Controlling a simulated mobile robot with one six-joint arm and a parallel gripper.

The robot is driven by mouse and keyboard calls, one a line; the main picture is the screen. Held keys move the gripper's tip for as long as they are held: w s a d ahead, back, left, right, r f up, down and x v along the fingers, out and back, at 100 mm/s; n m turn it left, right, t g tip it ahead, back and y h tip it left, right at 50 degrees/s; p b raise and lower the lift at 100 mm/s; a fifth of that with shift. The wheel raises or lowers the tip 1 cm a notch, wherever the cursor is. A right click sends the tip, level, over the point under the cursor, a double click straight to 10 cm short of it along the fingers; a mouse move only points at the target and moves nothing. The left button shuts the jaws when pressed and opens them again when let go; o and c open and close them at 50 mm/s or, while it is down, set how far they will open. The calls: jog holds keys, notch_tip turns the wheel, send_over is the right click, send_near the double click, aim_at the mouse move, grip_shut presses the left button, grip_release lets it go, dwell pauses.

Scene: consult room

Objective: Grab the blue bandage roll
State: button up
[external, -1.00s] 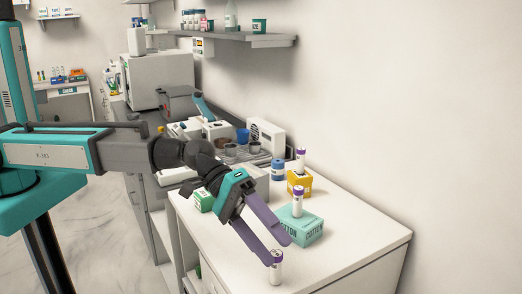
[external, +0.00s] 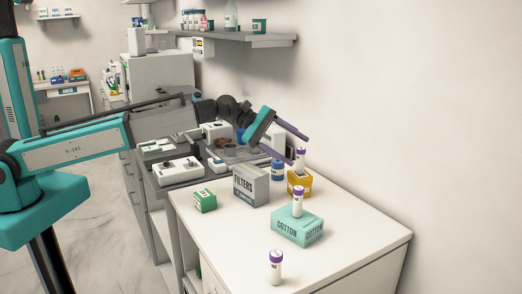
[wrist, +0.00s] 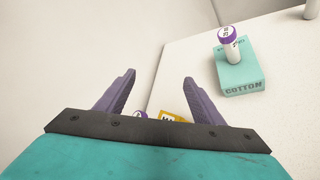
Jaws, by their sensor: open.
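A small blue cylinder with a pale label, which looks like the blue bandage roll (external: 278,171), stands upright on the white counter beside a yellow box in the external view. My gripper (external: 302,151) is above it and slightly to its right, with its two purple fingers spread and empty. In the wrist view the fingers of my gripper (wrist: 159,77) are apart with nothing between the tips. The blue roll cannot be made out in the wrist view.
A purple-capped tube (external: 300,160) stands on the yellow box (external: 303,185), close to my fingertips. Another tube (external: 298,202) stands on the teal cotton box (external: 297,230). A filters box (external: 250,187) is left of the roll. A lone tube (external: 276,268) stands near the front; counter around it is clear.

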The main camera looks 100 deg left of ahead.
jog(key=s+a+f+n+y+b, duration=0.1)
jog(key=s+a+f+n, duration=0.1)
jog(key=a, duration=0.4)
jog(key=s+a+f+n+b, duration=0.2)
jog(key=s+a, duration=0.1)
jog(key=a, duration=0.2)
jog(key=n+b, duration=0.2)
jog(key=n, duration=0.4)
send_over(280, 161)
jog(key=shift+t+h, duration=0.3)
notch_tip(280, 161, down, 4)
jog(key=shift+w+d+f, duration=0.1)
jog(key=shift+d+f, duration=0.05)
jog(key=shift+a+f, duration=0.25)
jog(key=shift+f, duration=1.7)
jog(key=shift+f+p, duration=0.15)
jog(key=shift+p, duration=0.15)
